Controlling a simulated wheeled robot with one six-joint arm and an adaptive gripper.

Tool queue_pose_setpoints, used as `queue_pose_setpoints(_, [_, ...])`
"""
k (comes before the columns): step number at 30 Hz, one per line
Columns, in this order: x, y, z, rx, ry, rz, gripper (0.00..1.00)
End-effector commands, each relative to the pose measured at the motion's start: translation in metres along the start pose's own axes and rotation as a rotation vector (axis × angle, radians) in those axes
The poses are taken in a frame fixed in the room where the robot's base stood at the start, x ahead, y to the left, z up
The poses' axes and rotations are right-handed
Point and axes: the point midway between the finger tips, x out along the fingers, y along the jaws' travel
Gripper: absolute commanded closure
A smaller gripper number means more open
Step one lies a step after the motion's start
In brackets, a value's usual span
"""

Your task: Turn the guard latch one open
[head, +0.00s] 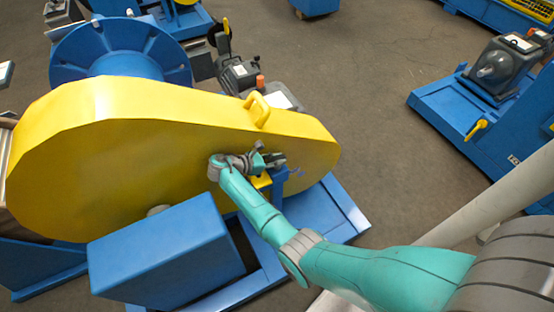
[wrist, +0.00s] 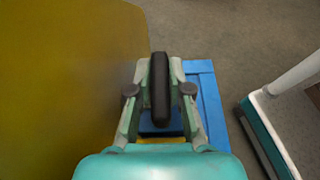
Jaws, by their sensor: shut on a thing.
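The large yellow chain guard (head: 110,150) fills the left half of the head view and also shows at left in the wrist view (wrist: 60,90). A black upright bar handle (wrist: 160,88), which appears to be guard latch one, stands beside the guard face. My gripper (wrist: 161,72) has one finger on each side of this handle and is shut on it. In the head view my gripper (head: 272,160) is at the right lower part of the guard face, near a blue bracket. The latch is mostly hidden there, and I cannot tell its turned position.
A yellow grab handle (head: 257,108) sits on the guard's top edge. A blue box (head: 165,255) and blue base frame (head: 345,215) lie below. A motor (head: 240,75) stands behind. Grey floor (head: 390,150) is clear to the right, before another blue machine (head: 450,110).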

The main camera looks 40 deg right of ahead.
Motion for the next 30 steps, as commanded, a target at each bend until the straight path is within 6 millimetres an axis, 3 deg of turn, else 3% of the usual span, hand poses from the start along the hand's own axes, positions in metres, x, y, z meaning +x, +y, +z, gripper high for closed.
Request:
queue_pose_setpoints(10, [0.0, 0.0, 0.0, 0.001, 0.001, -0.001, 1.0])
queue_pose_setpoints(11, [0.0, 0.0, 0.0, 0.001, 0.001, -0.001, 0.74])
queue_pose_setpoints(13, [0.0, 0.0, 0.0, 0.001, 0.001, -0.001, 0.56])
queue_pose_setpoints(23, [-0.002, 0.0, 0.0, 0.001, 0.001, 0.0, 0.56])
queue_pose_setpoints(30, [-0.03, 0.001, 0.0, 0.001, 0.001, 0.003, 0.56])
